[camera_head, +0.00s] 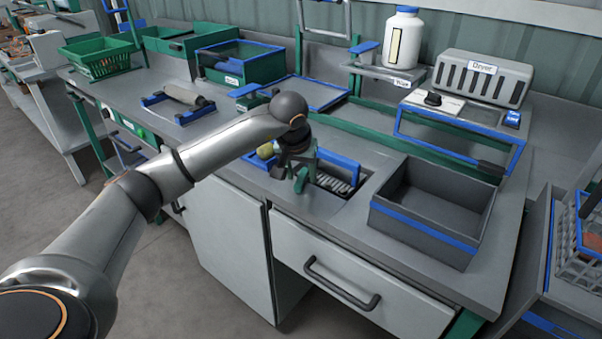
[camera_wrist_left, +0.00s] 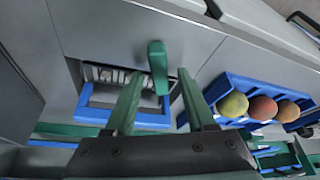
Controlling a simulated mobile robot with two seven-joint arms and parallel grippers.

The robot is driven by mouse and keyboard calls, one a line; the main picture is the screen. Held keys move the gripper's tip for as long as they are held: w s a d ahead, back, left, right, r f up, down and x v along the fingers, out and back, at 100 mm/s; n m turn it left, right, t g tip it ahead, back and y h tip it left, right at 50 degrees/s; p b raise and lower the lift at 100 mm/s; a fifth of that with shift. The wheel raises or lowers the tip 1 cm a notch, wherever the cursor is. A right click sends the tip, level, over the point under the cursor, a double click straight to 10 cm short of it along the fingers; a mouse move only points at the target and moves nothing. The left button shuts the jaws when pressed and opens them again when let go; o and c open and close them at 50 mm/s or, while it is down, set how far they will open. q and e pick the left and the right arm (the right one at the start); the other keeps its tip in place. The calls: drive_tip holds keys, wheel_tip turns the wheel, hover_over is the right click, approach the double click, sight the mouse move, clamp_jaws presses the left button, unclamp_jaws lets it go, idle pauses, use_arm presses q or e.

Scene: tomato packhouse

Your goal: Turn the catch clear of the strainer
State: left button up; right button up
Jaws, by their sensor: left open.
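The strainer (camera_wrist_left: 90,116) has a blue frame with pale slats and is set into the bench top. It also shows in the head view (camera_head: 344,161), partly hidden by my left arm. The catch (camera_wrist_left: 157,62) is a green block at the strainer's edge, on the side towards the fruit tray in the left wrist view. My left gripper (camera_wrist_left: 159,77) is open with green fingers. Its tips lie on either side of the catch in that view; I cannot tell whether either touches it. In the head view my left gripper (camera_head: 304,172) points down over the strainer's near-left end.
A blue tray (camera_wrist_left: 222,88) with three fruits, greenish, orange and reddish, is beside the strainer. A grey bin (camera_head: 420,228) with a blue stripe stands to the right. A blue-framed stand (camera_head: 440,146) is behind it.

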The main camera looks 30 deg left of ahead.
use_arm(q)
clamp_jaws()
